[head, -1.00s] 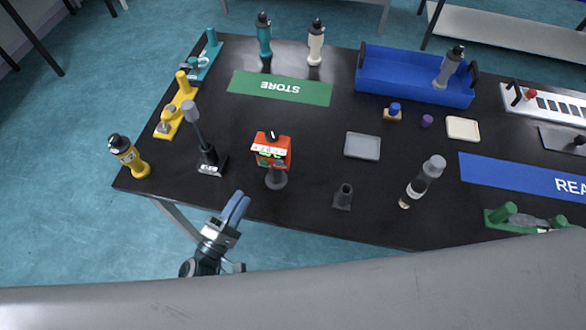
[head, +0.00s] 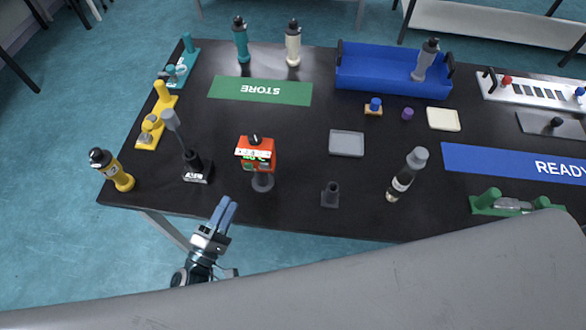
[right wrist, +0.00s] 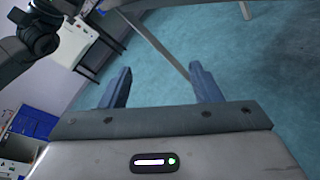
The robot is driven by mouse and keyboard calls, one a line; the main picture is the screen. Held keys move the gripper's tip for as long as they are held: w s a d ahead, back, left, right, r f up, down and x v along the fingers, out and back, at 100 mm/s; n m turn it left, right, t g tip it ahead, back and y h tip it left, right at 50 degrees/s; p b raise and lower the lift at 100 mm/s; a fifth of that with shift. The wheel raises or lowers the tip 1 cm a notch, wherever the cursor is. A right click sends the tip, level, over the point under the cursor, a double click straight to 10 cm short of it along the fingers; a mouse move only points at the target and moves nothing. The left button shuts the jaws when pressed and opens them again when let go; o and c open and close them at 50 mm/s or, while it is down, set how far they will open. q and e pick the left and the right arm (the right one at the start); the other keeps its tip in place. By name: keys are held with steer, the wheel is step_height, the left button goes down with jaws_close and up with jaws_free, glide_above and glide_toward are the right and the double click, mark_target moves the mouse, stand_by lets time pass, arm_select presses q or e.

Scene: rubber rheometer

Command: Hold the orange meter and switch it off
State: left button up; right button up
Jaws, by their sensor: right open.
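The orange meter (head: 256,153) stands upright on a round dark grey stand (head: 263,183) near the table's front edge, left of centre in the head view. It has a pale front band, green lit marks and a black knob on top. My left gripper (head: 226,206) is just off the front edge, in front and left of the meter, apart from it. Its blue fingers look close together, but their gap is unclear. My right gripper (right wrist: 160,72) shows only in the right wrist view, its fingers wide apart with nothing between them, over the floor.
A black stand with a grey-tipped rod (head: 197,168) and a yellow bottle (head: 112,170) are left of the meter. A grey tray (head: 346,144) lies behind. Table between them is bare.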

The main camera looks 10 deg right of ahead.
steer(key=w+a+r+m+t+y, duration=0.25)
steer(key=w+r, duration=0.35)
steer(key=r, duration=0.5)
steer(key=w+a+r+n, duration=0.1)
steer(key=w+r+n, duration=0.2)
steer(key=w, duration=0.2)
steer(key=w+a+r+n, duration=0.2)
steer(key=w+n, duration=0.1)
steer(key=w, duration=0.2)
steer(key=w+a+r+n+h, duration=0.1)
steer(key=w+r+n, duration=0.2)
steer(key=w, duration=0.3)
steer(key=shift+w+a+r+g, duration=0.1)
steer(key=shift+a+r+g, duration=0.15)
steer(key=shift+a+r, duration=0.1)
steer(key=shift+w+f, duration=0.1)
glide_toward(266, 176)
steer(key=x, duration=0.4)
steer(key=shift+w+a+r, duration=0.1)
steer(key=shift+w+r, duration=0.15)
steer(key=x, duration=0.7)
steer(key=shift+w+a+f, duration=0.15)
steer(key=shift+a+f, duration=0.05)
steer(key=shift+f, duration=0.05)
